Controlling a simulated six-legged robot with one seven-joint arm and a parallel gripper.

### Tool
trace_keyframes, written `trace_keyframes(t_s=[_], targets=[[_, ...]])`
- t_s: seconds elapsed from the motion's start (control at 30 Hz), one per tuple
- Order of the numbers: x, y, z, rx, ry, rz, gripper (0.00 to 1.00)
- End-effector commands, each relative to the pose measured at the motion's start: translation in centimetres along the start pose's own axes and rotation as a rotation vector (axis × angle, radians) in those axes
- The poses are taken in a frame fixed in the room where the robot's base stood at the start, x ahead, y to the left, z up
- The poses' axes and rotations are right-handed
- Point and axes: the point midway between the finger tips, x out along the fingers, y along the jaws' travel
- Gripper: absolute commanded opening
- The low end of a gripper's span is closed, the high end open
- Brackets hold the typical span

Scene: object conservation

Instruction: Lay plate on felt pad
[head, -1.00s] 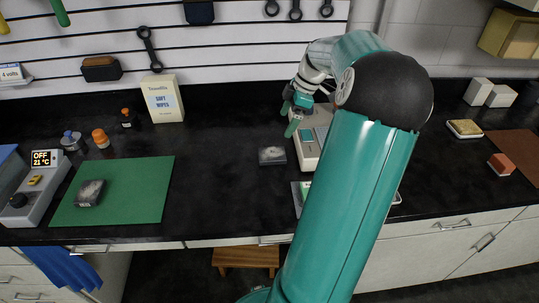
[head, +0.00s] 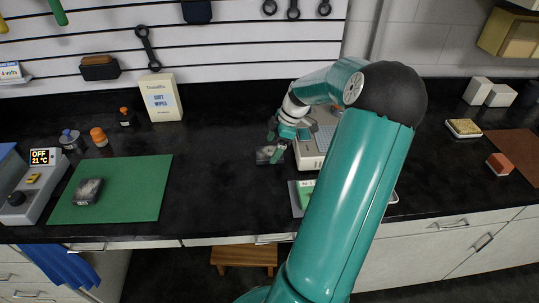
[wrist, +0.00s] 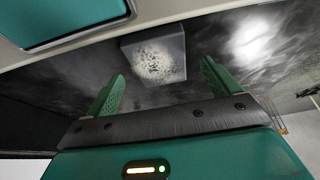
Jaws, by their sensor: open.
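A dark grey rectangular plate (head: 263,157) with a pale speckled patch lies on the black bench. My gripper (head: 274,146) is at the plate's upper right, partly covering it in the head view. In the wrist view, the plate (wrist: 155,58) shows just beyond and between the open fingers (wrist: 163,72), with nothing gripped. Whether a finger touches it I cannot tell. The green felt pad (head: 135,195) lies flat at the left of the bench. A similar dark speckled plate (head: 88,191) rests on its left part.
A pale instrument (head: 309,155) stands close to the right of my gripper, with a grey tray (head: 295,200) in front, partly behind my arm. A grey device with a display (head: 35,180) stands left of the pad. The bench between plate and pad is clear.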

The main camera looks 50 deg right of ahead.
Motion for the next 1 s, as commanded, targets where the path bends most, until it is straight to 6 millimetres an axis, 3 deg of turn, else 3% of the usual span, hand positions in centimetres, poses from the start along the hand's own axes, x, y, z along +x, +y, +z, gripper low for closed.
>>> trace_keyframes(t_s=[0.2, 0.77, 1.0], targets=[[2.1, 0.0, 0.1, 0.000, 0.001, 0.001, 0.89], [2.4, 0.0, 0.1, -0.001, 0.001, 0.001, 0.89], [2.4, 0.0, 0.1, -0.001, 0.001, 0.001, 0.46]])
